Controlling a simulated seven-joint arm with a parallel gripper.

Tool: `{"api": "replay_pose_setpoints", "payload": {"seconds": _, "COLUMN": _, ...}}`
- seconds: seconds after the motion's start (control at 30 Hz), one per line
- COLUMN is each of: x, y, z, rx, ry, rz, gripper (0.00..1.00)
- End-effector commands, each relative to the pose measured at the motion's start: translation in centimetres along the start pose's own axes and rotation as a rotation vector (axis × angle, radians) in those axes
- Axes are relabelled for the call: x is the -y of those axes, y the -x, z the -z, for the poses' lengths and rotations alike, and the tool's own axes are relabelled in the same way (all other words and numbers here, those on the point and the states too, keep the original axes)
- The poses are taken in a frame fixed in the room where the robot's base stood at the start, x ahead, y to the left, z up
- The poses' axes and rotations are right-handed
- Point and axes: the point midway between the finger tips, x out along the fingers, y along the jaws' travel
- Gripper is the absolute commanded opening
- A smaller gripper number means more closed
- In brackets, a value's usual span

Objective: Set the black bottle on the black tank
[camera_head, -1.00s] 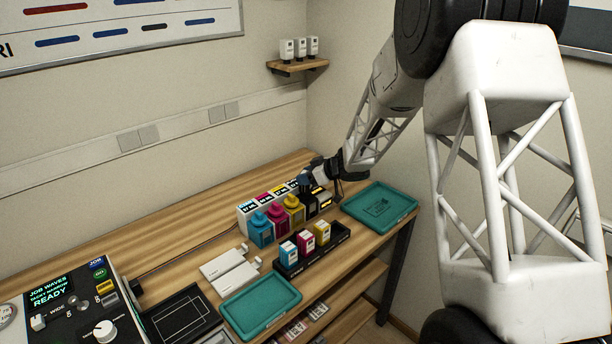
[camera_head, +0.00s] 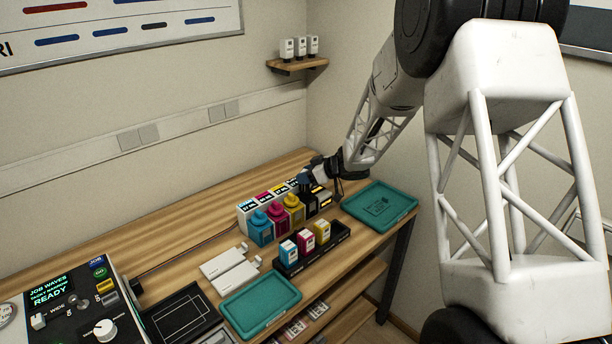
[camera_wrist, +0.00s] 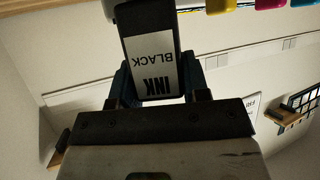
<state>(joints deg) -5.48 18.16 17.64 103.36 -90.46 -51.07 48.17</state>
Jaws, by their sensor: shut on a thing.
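The black bottle (camera_wrist: 151,55), with a white "INK BLACK" label, is between the fingers of my gripper (camera_head: 316,171) in the wrist view. My gripper is shut on it. The label reads upside down there, and the bottle's far end runs out of the top of the picture. In the head view my gripper is at the black tank (camera_head: 312,203), the right end of the tank row, and largely hides the bottle. I cannot tell whether bottle and tank touch.
Yellow (camera_head: 294,206), magenta (camera_head: 278,217) and cyan (camera_head: 260,229) tanks stand close on the left. A black rack (camera_head: 340,234) in front holds cyan, magenta and yellow bottles. Teal trays lie right (camera_head: 380,205) and front (camera_head: 260,305).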

Motion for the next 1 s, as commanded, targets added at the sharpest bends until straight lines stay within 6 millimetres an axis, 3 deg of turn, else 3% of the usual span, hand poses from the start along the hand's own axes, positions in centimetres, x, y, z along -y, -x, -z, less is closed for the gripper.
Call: {"api": "replay_pose_setpoints", "payload": {"seconds": 1.0, "x": -0.02, "y": -0.5, "z": -0.89, "rx": 0.0, "ry": 0.0, "rz": 0.0, "gripper": 0.14}}
